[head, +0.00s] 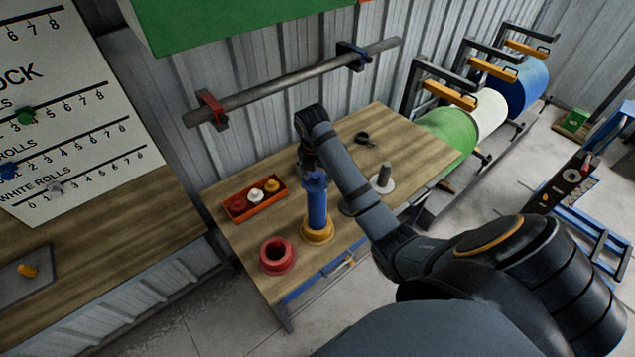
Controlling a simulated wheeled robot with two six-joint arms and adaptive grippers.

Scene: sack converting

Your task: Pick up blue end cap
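I cannot single out a blue end cap for certain. A blue upright cylinder (317,208) stands on a yellow flanged base (317,232) near the table's front edge. My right gripper (311,168) points down right at the top of this cylinder. Its fingers are dark and small, so whether they are open or shut, or hold something, cannot be made out. An orange tray (240,214) behind and to the left holds small red, white and yellow pieces. My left gripper is not in view.
The wooden table (410,142) also carries a red ring-shaped piece (277,256), a grey peg on a pale disc (383,180) and a black item (365,139). A bar (290,80) hangs on wall brackets behind. Green, white and blue rolls (487,112) stand at right.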

